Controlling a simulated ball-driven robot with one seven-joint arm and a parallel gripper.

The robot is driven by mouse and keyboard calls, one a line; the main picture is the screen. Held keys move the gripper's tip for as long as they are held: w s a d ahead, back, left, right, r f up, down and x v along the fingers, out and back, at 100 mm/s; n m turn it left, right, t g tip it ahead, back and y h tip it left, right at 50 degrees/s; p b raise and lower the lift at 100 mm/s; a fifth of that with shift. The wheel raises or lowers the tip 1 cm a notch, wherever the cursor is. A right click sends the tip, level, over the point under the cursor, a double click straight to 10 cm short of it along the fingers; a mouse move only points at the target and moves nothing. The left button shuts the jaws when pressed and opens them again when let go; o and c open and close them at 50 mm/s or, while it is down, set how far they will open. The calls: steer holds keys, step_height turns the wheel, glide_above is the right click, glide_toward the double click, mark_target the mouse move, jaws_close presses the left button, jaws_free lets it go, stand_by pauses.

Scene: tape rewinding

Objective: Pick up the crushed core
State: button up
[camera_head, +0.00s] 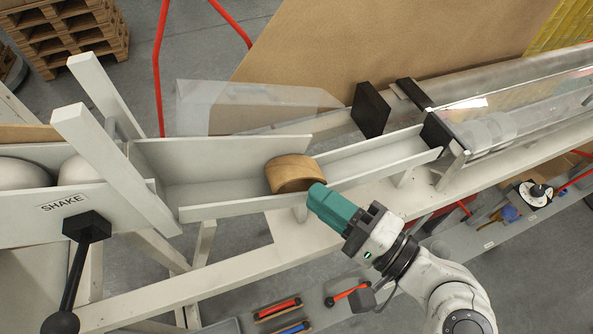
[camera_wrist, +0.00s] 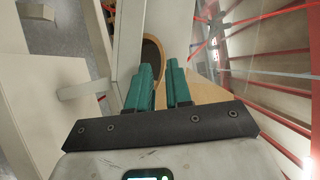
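A brown cardboard core (camera_head: 295,173) with a squat, rounded outline lies in the pale chute (camera_head: 215,180), against its low front wall. My gripper (camera_head: 318,194), with green fingers, is at the core's lower right side in the head view, touching or almost touching it. In the wrist view the core (camera_wrist: 153,44) shows a brown rim around a dark opening, just past my fingertips (camera_wrist: 162,64). The two fingers are a little apart, with a narrow gap between them. The fingers hide part of the core, and contact is unclear.
A white slanted post (camera_head: 110,155) and a SHAKE panel with a black lever (camera_head: 88,226) stand left of the chute. A black plate (camera_head: 370,110) and a clear-covered channel (camera_head: 520,115) lie to the right. Red and blue tools (camera_head: 277,309) lie below.

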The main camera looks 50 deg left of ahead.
mark_target(297, 181)
steer(key=shift+s+a+p, duration=0.1)
steer(key=shift+a+p, duration=0.55)
steer(key=shift+a, duration=1.75)
steer(key=shift+c, duration=0.5)
jaws_close()
